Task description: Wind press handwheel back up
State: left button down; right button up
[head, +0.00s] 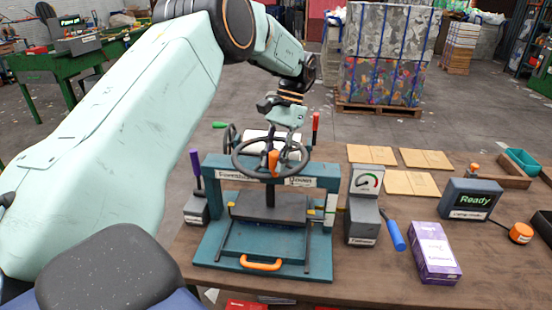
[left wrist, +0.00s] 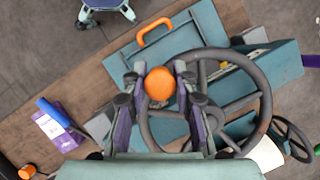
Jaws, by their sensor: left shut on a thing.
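The press (head: 212,238) is a teal frame on the table with a dark platen (head: 268,207) at mid-height between its posts. Its dark handwheel (head: 235,165) lies flat above the crossbeam and has an upright orange knob (head: 273,163) on its rim. The left wrist view also shows the handwheel (left wrist: 267,97) and the knob (left wrist: 160,83). My left gripper (left wrist: 160,88) reaches down from above and is shut on the knob, one finger on each side. In the head view, my left gripper (head: 274,150) partly hides the wheel. My right gripper is in neither view.
A gauge box (head: 364,200) with a blue-handled lever (head: 394,236) stands right of the press. A purple box (head: 434,252) and a "Ready" display (head: 470,198) are further right. A purple-handled lever (head: 196,170) is left. A second, smaller wheel (head: 229,137) stands behind.

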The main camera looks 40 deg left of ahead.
pick_arm(q)
jog(key=shift+w+r, duration=0.1)
jog(key=shift+r, duration=0.05)
jog(key=c, duration=1)
grip_release()
jog(key=shift+c, duration=0.2)
notch_tip(320, 180, up, 10)
jog(key=shift+f, duration=0.1)
